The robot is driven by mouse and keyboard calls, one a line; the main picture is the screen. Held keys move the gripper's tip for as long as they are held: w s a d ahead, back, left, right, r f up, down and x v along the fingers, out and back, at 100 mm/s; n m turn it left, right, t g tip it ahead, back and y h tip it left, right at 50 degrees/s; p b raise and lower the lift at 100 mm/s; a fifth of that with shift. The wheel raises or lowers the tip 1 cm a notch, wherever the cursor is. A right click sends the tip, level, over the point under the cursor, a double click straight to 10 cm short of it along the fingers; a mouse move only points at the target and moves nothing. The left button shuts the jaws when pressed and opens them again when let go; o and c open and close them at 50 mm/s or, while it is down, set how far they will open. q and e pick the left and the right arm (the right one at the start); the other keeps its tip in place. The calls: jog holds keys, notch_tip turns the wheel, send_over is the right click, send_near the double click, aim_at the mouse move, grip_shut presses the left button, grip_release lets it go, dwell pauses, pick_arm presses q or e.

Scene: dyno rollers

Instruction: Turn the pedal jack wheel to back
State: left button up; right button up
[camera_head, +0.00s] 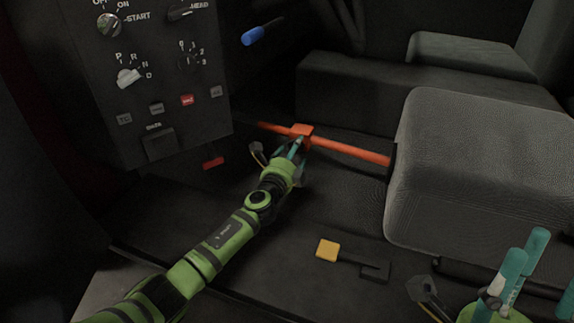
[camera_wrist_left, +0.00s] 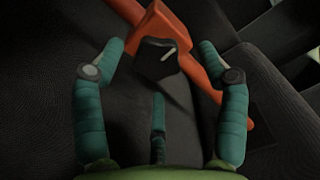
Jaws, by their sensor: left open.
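The pedal jack is a long orange bar (camera_head: 348,151) with an orange block (camera_head: 303,130) on it. In the left wrist view the orange block (camera_wrist_left: 168,20) carries a black knob with a pale mark, likely the wheel (camera_wrist_left: 163,60). My left gripper (camera_head: 296,148) is at the block. In the left wrist view its teal fingers (camera_wrist_left: 162,50) are open on either side of the wheel, with no clear contact. The third finger points toward the wheel from below. The gripper hides the wheel in the head view. My right gripper (camera_head: 526,245) is open and empty at the lower right.
A grey seat (camera_head: 485,165) stands to the right of the bar's end. A control panel (camera_head: 165,75) with knobs and buttons stands at the left. A blue-handled lever (camera_head: 263,32) is behind. A yellow-tipped pedal or lever (camera_head: 328,251) lies on the floor in front.

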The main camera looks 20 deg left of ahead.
pick_arm(q)
jog(key=s, duration=1.1)
jog(key=shift+a, duration=0.1)
